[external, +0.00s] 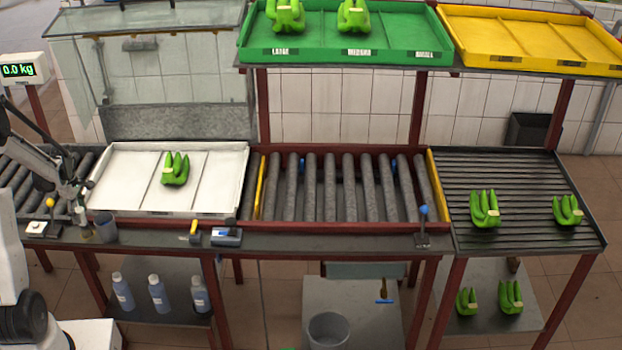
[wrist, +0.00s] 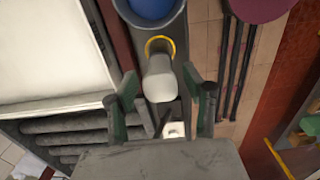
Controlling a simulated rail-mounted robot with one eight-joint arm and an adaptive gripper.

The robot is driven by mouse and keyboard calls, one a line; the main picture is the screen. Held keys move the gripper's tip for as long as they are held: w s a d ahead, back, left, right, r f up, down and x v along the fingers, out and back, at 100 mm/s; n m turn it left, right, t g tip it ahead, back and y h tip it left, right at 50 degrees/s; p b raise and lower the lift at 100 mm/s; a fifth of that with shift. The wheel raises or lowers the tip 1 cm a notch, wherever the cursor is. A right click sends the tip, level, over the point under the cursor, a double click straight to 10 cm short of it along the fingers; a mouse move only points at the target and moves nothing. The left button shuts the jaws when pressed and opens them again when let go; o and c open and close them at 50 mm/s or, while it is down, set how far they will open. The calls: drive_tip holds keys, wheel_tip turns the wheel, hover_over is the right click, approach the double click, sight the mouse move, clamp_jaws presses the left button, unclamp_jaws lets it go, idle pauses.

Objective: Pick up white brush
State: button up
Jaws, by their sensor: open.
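My gripper (wrist: 159,80) is open, with one dark green finger on each side of a pale, rounded white piece that I take to be the white brush (wrist: 159,86). A yellow ring shows at its far end. I cannot tell whether the fingers touch it. In the external view my gripper (external: 80,208) is low over the left part of the bench's front ledge, just left of a grey cup (external: 106,228). The brush is too small and covered to make out clearly there.
The cup with blue inside (wrist: 150,12) stands just beyond the brush. A small white-topped device (external: 40,228) is left of my gripper. A white tray (external: 112,198) lies behind the ledge. A yellow-handled tool (external: 195,230) and a blue-grey device (external: 226,236) lie farther right.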

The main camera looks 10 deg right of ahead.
drive_tip(key=shift+f, duration=1.05)
drive_tip(key=shift+c, duration=0.5)
clamp_jaws()
drive_tip(key=shift+r, duration=0.1)
drive_tip(key=shift+r, duration=0.75)
wheel_tip(320, 180, up, 3)
drive_tip(key=shift+f, duration=0.2)
drive_tip(key=s+a+r+b, duration=0.1)
drive_tip(key=s+a+r, duration=0.3)
drive_tip(key=a, duration=0.7)
wheel_tip(320, 180, up, 3)
drive_tip(key=shift+f+b, duration=0.1)
drive_tip(key=shift+b, duration=0.2)
